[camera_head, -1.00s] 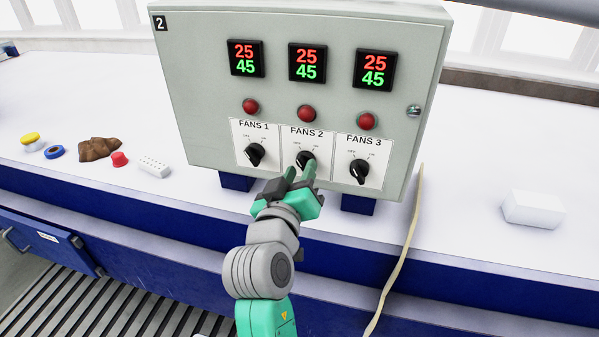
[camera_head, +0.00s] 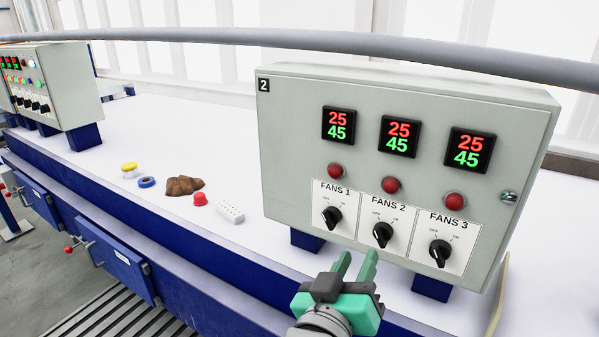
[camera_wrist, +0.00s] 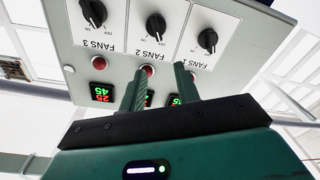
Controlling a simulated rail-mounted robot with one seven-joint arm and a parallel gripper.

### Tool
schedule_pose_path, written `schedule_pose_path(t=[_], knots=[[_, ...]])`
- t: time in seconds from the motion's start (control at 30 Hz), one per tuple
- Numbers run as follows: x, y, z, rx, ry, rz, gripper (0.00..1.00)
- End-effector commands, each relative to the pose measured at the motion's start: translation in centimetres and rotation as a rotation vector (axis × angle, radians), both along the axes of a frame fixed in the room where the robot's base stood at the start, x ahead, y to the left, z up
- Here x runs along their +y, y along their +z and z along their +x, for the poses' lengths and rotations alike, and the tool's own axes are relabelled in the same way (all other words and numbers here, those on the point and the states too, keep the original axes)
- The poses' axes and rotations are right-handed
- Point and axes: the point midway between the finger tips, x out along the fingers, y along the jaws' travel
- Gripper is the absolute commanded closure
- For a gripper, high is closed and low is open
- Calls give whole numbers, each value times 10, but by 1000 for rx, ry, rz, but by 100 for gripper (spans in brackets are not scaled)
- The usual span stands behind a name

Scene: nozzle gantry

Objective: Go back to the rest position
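My gripper (camera_head: 357,257) is in front of and below the grey control box (camera_head: 410,85) marked 2. Its two green fingers are apart with nothing between them. The FANS 2 knob (camera_head: 383,235) is above the fingertips and free of them. The FANS 1 knob (camera_head: 332,217) and the FANS 3 knob (camera_head: 440,253) are also untouched. In the wrist view the panel appears upside down, with the open fingers (camera_wrist: 161,72) in front of it and the FANS 2 knob (camera_wrist: 155,26) beyond.
The box stands on a white bench (camera_head: 200,130) with blue sides. Another control box (camera_head: 60,80) stands at the far left.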

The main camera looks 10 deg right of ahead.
Motion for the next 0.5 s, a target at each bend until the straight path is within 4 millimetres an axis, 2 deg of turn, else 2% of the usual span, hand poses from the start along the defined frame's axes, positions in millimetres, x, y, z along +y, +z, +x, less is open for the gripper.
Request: schedule_pose_path(t=[0.03,0.07,0.1,0.2,0.3,0.4,0.5], knots=[[11,39,-9,-75,56,34,68],[20,62,-16,-130,102,59,68],[34,92,-27,-204,172,99,68],[68,163,-64,-383,350,178,68],[97,216,-104,-523,508,235,68],[117,249,-137,-617,627,271,68],[128,265,-156,-665,694,288,68]])
